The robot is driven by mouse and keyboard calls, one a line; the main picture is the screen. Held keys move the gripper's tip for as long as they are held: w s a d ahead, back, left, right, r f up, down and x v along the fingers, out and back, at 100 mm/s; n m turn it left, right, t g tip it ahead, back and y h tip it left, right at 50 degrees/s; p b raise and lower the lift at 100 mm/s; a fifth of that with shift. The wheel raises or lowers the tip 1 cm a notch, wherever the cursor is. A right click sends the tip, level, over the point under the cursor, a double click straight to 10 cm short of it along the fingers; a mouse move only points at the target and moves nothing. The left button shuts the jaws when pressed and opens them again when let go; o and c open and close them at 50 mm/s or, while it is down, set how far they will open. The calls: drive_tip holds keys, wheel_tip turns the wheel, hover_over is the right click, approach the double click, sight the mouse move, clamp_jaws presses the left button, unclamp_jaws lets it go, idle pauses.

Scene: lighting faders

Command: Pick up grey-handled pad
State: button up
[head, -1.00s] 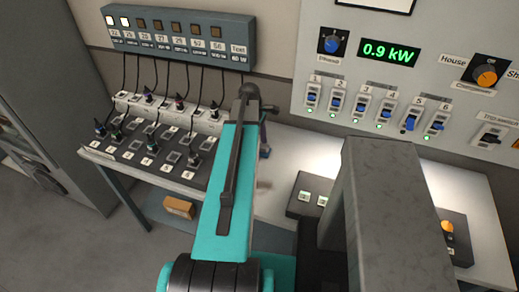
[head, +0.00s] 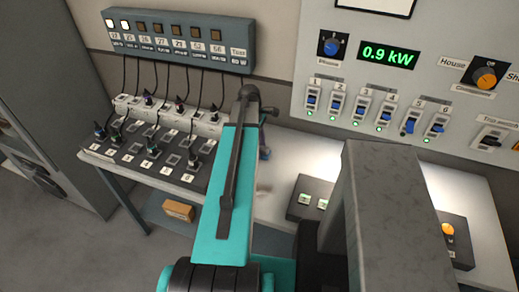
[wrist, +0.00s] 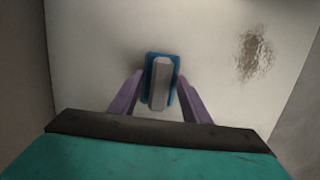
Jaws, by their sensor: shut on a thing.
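The grey-handled pad (wrist: 161,84) shows in the wrist view as a blue pad with a raised grey grip along its middle. My gripper (wrist: 160,90) has its two purple fingers on either side of the grey grip, shut on it. The pad is over a pale flat surface (wrist: 95,60); I cannot tell whether it touches it. In the head view my own arm hides most of the gripper and pad.
In the head view, a plug board (head: 140,150) with cables stands left of my arm. A dark switch box (head: 310,198) sits right. A fader panel (head: 440,60) rises behind.

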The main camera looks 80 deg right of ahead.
drive_tip(key=shift+r+b, duration=0.65)
drive_tip(key=shift+r, duration=0.7)
drive_tip(key=s+a+b, duration=0.1)
drive_tip(key=s+a, duration=0.1)
drive_tip(key=a, duration=0.1)
drive_tip(key=s+a+b, duration=0.1)
drive_tip(key=s+a, duration=0.1)
drive_tip(key=a, duration=0.1)
drive_tip(key=s+a+r+b, duration=0.1)
drive_tip(key=s+a, duration=0.1)
drive_tip(key=shift+a+r, duration=0.1)
drive_tip(key=shift+a, duration=0.3)
drive_tip(key=shift+s+b, duration=0.2)
drive_tip(key=shift+b, duration=0.9)
drive_tip(key=b, duration=0.4)
drive_tip(key=shift+s+a, duration=0.15)
drive_tip(key=shift+s, duration=0.15)
drive_tip(key=b, duration=0.3)
drive_tip(key=shift+s+a+b, duration=0.2)
drive_tip(key=shift+a+b, duration=0.1)
drive_tip(key=shift+a, duration=0.05)
